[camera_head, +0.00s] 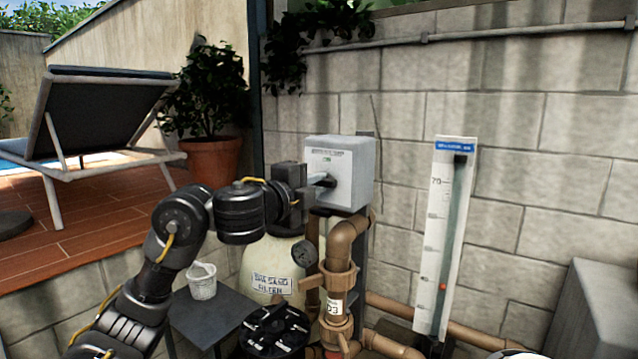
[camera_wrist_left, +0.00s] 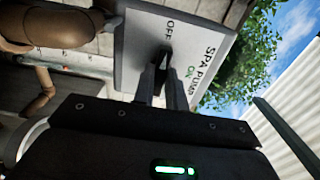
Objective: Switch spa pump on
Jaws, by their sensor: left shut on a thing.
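The spa pump switch box (camera_head: 345,165) is a light grey box on the block wall, with a small label and a green mark on its front. In the left wrist view, its face (camera_wrist_left: 140,45) shows "OFF", "SPA PUMP" and a green "ON", turned sideways. A dark switch handle (camera_wrist_left: 163,56) stands out from the face. My left gripper (camera_head: 322,181) reaches it from the left and is shut on the handle, with its two fingers (camera_wrist_left: 164,82) close on either side. The fingers partly hide the handle, so I cannot tell which mark it points to. My right gripper is out of view.
Brown pipes with a valve (camera_head: 338,285), a pressure gauge (camera_head: 305,253) and a cream sand filter (camera_head: 268,265) stand below the box. A white bucket (camera_head: 202,284) sits on a dark stand. A tall scale (camera_head: 440,235) leans right. A lounger (camera_head: 95,115) and potted plant (camera_head: 212,160) are left.

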